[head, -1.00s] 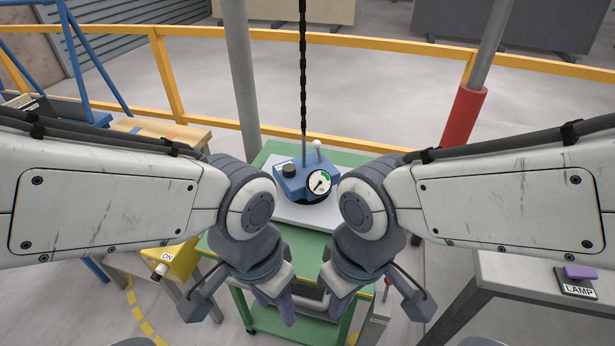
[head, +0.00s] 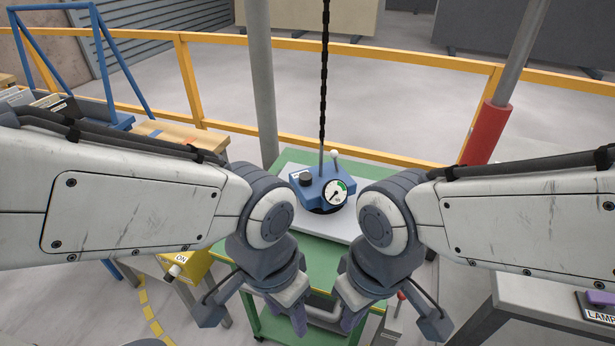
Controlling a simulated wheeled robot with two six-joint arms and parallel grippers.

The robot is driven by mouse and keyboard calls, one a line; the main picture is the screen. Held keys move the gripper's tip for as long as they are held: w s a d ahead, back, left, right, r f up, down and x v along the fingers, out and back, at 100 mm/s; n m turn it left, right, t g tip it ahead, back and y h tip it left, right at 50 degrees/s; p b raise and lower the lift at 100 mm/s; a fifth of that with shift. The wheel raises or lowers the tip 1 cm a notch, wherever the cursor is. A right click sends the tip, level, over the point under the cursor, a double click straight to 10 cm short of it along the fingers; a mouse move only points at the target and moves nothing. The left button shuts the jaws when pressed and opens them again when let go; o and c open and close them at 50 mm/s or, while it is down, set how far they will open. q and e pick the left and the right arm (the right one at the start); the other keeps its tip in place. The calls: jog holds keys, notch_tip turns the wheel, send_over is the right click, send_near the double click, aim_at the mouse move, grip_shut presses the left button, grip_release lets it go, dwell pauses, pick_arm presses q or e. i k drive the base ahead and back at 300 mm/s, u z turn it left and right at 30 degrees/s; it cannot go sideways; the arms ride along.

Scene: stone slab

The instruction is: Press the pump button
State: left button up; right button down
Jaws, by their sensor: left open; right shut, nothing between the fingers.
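A blue unit (head: 322,190) with a round dial, a black knob (head: 306,179) and a white-tipped lever stands on a grey plate on the green cart. A small label beside the black knob is too small to read. No button in view is legibly marked as the pump's. A small red button (head: 401,296) shows on a grey box to the right of the cart. My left gripper (head: 298,320) is open and my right gripper (head: 349,318) is shut and empty. Both point down in front of the unit, apart from it, with fingertips partly hidden.
A yellow box marked ON with a whitish knob (head: 174,271) stands at left. A purple control (head: 600,299) with a partly cut-off LAMP label is on the right table. Yellow rails (head: 400,158) and posts stand beyond.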

aim_at(305, 178)
jog(key=u, duration=1.65)
jog(key=i, duration=1.05)
jog(key=z, duration=1.8)
